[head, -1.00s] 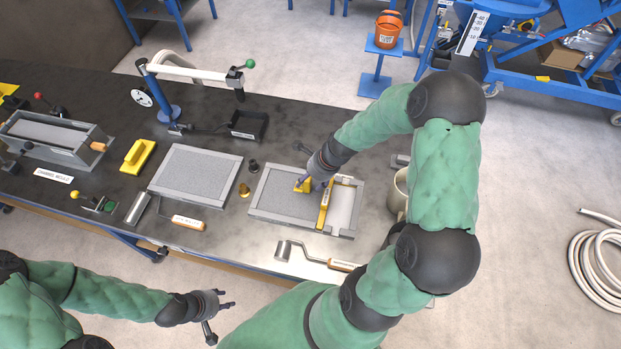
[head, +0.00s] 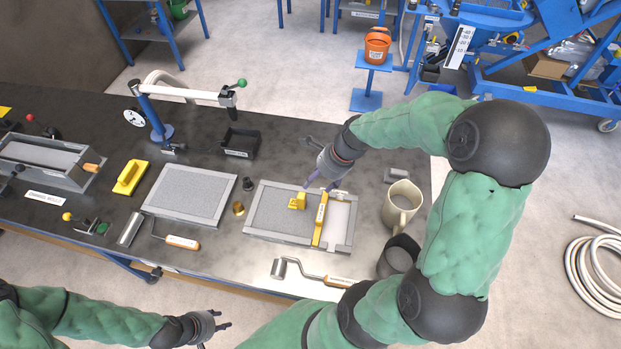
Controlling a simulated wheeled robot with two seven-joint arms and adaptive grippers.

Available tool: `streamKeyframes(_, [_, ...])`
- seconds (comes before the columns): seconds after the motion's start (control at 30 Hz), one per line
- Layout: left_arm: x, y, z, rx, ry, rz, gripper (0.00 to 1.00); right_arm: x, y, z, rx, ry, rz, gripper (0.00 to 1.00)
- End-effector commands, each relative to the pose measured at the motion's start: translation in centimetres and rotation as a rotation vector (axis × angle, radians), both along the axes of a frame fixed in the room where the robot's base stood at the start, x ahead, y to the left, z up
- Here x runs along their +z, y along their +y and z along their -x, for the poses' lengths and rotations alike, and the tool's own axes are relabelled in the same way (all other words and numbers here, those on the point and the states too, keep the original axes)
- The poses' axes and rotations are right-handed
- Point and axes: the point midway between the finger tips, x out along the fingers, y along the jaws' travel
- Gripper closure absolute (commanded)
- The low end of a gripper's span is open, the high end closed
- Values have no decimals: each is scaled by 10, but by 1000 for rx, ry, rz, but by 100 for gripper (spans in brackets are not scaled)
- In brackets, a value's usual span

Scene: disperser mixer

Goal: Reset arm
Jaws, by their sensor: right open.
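My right gripper (head: 322,182) is open and empty. It is above the far edge of the right grey tray (head: 266,234), close to a yellow block (head: 298,201) and a yellow bar (head: 320,220) lying in that tray. Its fingers appear apart from the yellow block. My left gripper (head: 222,327) is low in the picture, off the front edge of the table, with nothing seen in it. Its fingers look spread. Much of the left arm is cut off by the picture edge.
A beige mug (head: 401,205) stands right of the tray, near my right arm. A roller (head: 280,268) lies in front. A second grey tray (head: 190,192), a yellow float (head: 130,177) and a blue-post stand (head: 160,122) are to the left.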

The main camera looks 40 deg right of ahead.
Motion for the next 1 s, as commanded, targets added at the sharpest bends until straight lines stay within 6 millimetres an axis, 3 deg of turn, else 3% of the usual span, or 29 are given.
streamKeyframes(0.37, [5, 0, 0, 0, 0, 0, 60, 8, -1, 1, 0, 0, 0, 39])
streamKeyframes(0.63, [52, 0, 0, 0, 0, 0, 60, 55, -1, 1, 1, -1, 1, 39])
streamKeyframes(1.0, [85, 0, 0, 0, 0, 0, 60, 88, -1, 1, 1, 0, 0, 39])
